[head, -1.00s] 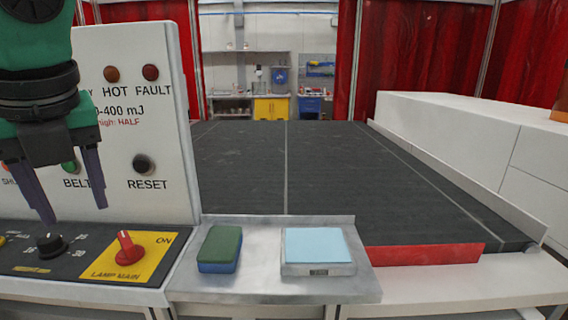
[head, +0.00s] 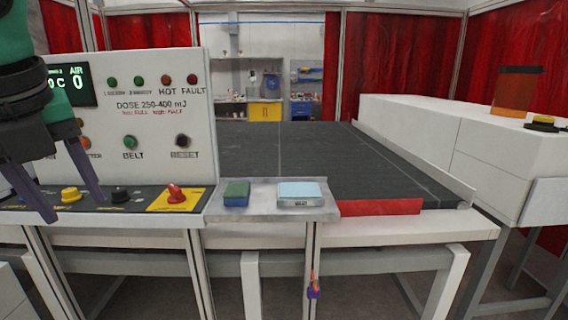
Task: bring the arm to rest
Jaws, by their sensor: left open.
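My left gripper (head: 62,200) is at the left edge, in front of the control panel. Its two purple fingers are apart, pointing down, with nothing between them. The green and black arm above it covers part of the panel (head: 158,131) and its display (head: 72,86). The fingers overlap the view of the lower control strip; I cannot tell whether they touch it. My right gripper is not in view.
A metal shelf (head: 262,207) holds a green and blue sponge (head: 237,193) and a scale with a light blue top (head: 298,193). A dark conveyor belt (head: 290,150) runs back, with white cabinets (head: 430,135) on the right.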

